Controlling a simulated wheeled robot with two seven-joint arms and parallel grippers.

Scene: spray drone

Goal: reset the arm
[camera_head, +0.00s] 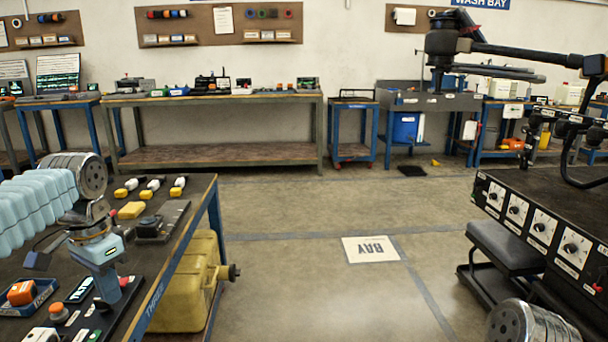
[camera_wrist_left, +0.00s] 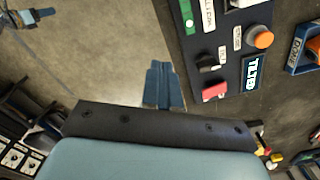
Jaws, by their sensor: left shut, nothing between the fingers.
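My left gripper (camera_head: 109,297) points down over the near-left table, beside the right edge of a dark control panel (camera_head: 122,318). In the left wrist view its blue-grey fingers (camera_wrist_left: 163,88) are together and empty, with floor behind them. The panel also shows in the wrist view (camera_wrist_left: 235,75), to the right of the fingers. The red switch is close to the fingers in the picture, but contact cannot be told.
A blue tray (camera_head: 45,291) with an orange item stands left of the panel. Yellow and white small parts (camera_head: 132,210) lie farther back. A yellow tank (camera_head: 188,290) sits under the table's edge. A dark drone with folded arms (camera_head: 545,190) stands right. Open floor (camera_head: 300,290) lies between.

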